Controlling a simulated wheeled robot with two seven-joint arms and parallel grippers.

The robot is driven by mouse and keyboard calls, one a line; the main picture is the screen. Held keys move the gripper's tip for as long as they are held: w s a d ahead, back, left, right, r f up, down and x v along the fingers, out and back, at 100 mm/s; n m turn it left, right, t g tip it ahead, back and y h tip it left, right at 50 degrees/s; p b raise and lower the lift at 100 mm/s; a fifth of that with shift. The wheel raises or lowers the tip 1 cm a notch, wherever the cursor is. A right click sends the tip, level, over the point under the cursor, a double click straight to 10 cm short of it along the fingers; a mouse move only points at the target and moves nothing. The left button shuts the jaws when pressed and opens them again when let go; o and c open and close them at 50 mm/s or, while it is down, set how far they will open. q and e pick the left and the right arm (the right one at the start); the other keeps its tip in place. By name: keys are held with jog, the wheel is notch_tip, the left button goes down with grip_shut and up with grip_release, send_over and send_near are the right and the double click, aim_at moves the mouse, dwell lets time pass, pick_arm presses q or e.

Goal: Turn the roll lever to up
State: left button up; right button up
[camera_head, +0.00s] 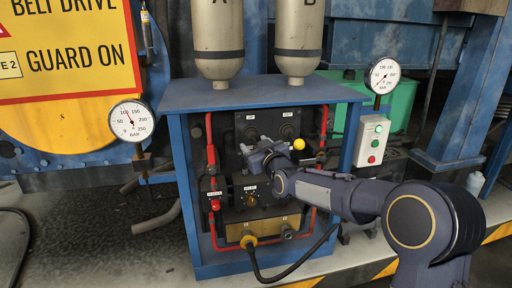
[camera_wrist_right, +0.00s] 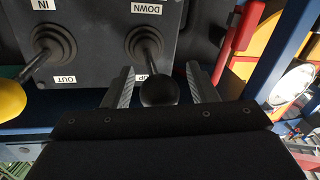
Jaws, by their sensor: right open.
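The roll lever (camera_wrist_right: 149,60) has a black ball knob and stands on a dark panel between labels DOWN and UP. In the right wrist view, which is upside down, its knob is at the UP-label side of its base. My right gripper (camera_wrist_right: 160,68) is open, with one finger on each side of the knob; whether either touches is unclear. In the head view my right gripper (camera_head: 262,150) is in front of the panel (camera_head: 266,126) and hides the roll lever's knob. My left gripper is not in view.
A yellow-knobbed lever (camera_head: 298,145) labelled IN and OUT stands right beside the gripper. Red pipes (camera_head: 210,140) run down both sides of the blue cabinet (camera_head: 187,190). A lower panel with a dial (camera_head: 251,200) and a black hose (camera_head: 290,272) lie below.

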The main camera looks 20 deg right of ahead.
jog(key=shift+c, duration=0.2)
grip_shut()
jog(key=r+g+p, duration=0.1)
jog(key=p, duration=0.2)
jog(key=shift+r, duration=0.35)
jog(key=shift+w+r, duration=0.1)
jog(key=shift+r, duration=0.35)
